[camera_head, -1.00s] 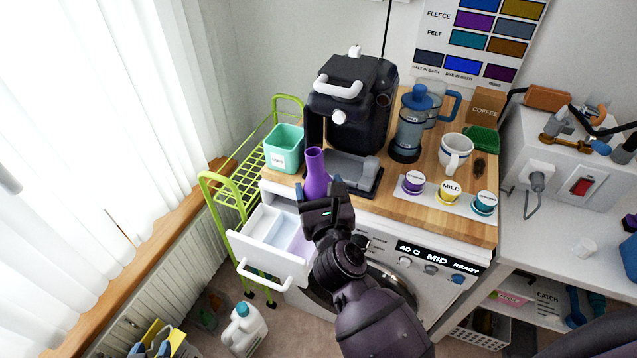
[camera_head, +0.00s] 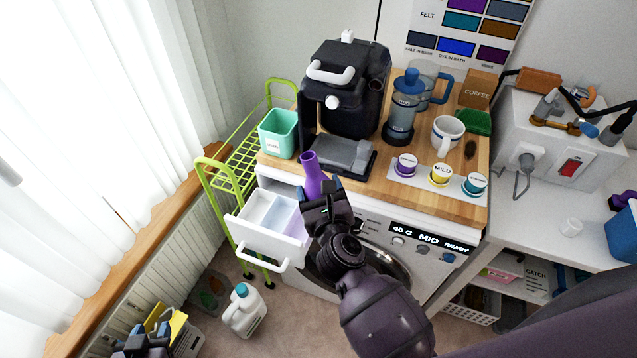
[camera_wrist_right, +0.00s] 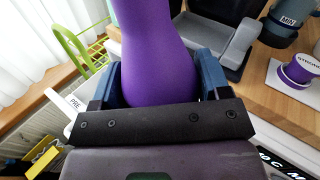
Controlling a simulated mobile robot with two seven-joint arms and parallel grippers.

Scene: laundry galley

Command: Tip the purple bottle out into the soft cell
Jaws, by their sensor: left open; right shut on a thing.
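The purple bottle (camera_head: 312,175) is held by my right gripper (camera_head: 324,197), whose fingers are around its lower body. It is nearly upright, its neck leaning slightly left, in front of the worktop edge by the open drawer. In the right wrist view the bottle (camera_wrist_right: 157,55) stands between both blue fingers. The pulled-out white drawer (camera_head: 268,247) has pale cells and a lilac cell (camera_head: 293,226), partly hidden by my right arm. I cannot read which cell is soft. My left gripper (camera_head: 140,342) is open, low at the bottom left, partly out of frame.
A green rack (camera_head: 230,170) is left of the drawer. A white jug (camera_head: 244,312) stands on the floor.

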